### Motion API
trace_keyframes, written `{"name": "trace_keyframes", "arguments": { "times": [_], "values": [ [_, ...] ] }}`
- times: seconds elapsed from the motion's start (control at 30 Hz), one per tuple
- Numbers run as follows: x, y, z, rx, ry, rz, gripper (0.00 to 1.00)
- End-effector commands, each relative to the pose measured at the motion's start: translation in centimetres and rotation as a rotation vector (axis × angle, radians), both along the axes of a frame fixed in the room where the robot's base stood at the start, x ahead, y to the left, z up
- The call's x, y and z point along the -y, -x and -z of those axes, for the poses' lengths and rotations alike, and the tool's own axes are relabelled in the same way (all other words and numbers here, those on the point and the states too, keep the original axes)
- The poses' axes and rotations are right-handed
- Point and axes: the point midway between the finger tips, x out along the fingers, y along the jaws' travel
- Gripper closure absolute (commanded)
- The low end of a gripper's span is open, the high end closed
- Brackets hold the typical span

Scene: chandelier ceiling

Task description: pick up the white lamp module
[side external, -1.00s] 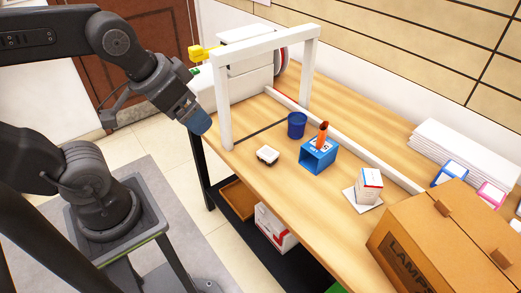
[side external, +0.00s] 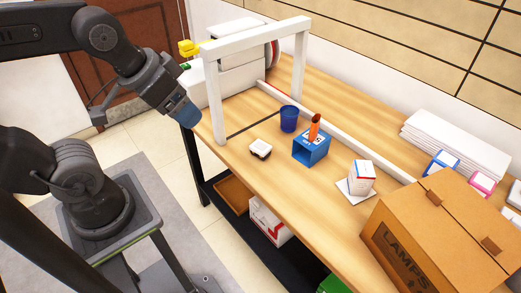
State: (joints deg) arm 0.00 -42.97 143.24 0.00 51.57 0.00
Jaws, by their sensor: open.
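The white lamp module (side external: 260,148) appears to be the small white-topped block with a dark underside, lying on the wooden table (side external: 300,215) near its front edge. My gripper (side external: 188,117), with a blue tip, is at the end of the dark arm, left of the module and apart from it. It is near the table's left corner, outside the white frame. It is open with nothing visible in it; the gap between its fingers is hard to make out.
A white frame (side external: 215,95) stands behind the module. A blue cup (side external: 289,119), a blue box with an orange object (side external: 311,148) and a small white carton (side external: 361,177) stand to the right. A large cardboard box (side external: 440,235) fills the right front.

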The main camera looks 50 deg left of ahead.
Motion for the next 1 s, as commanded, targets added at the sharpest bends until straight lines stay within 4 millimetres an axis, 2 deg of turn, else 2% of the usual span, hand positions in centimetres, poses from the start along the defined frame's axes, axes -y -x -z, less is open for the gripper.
{"name": "trace_keyframes", "arguments": {
  "times": [0.17, 0.27, 0.37, 0.53, 0.67, 0.8, 1.0],
  "values": [
    [-0.1, -0.6, 0.0, -0.011, -0.015, 0.023, 0.21],
    [-0.3, -2.2, 0.0, -0.044, -0.056, 0.097, 0.21],
    [-0.7, -4.9, 0.3, -0.092, -0.119, 0.223, 0.21],
    [-1.8, -10.2, 2.2, -0.183, -0.223, 0.483, 0.21],
    [-2.8, -14.3, 4.8, -0.247, -0.285, 0.690, 0.21],
    [-4.1, -18.2, 8.6, -0.307, -0.332, 0.920, 0.21],
    [-5.6, -22.0, 14.4, -0.361, -0.365, 1.200, 0.21]
  ]
}}
